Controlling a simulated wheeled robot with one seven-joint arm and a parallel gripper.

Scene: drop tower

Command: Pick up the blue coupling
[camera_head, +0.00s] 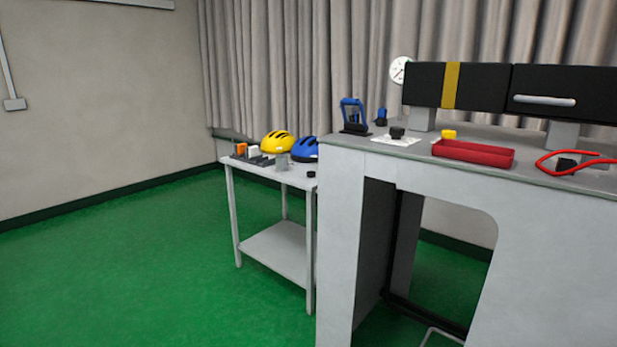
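Two blue things stand at the left end of the tall grey bench (345,142). One is a blue arched piece (352,106) on a black base. The other is a smaller blue piece (381,113) with a dark lower part, just right of and behind it. I cannot tell which of them is the blue coupling. My gripper is not in view.
A lower side table (275,172) holds a yellow helmet (277,141) and a blue helmet (304,150). Green floor (120,265) is clear at left.

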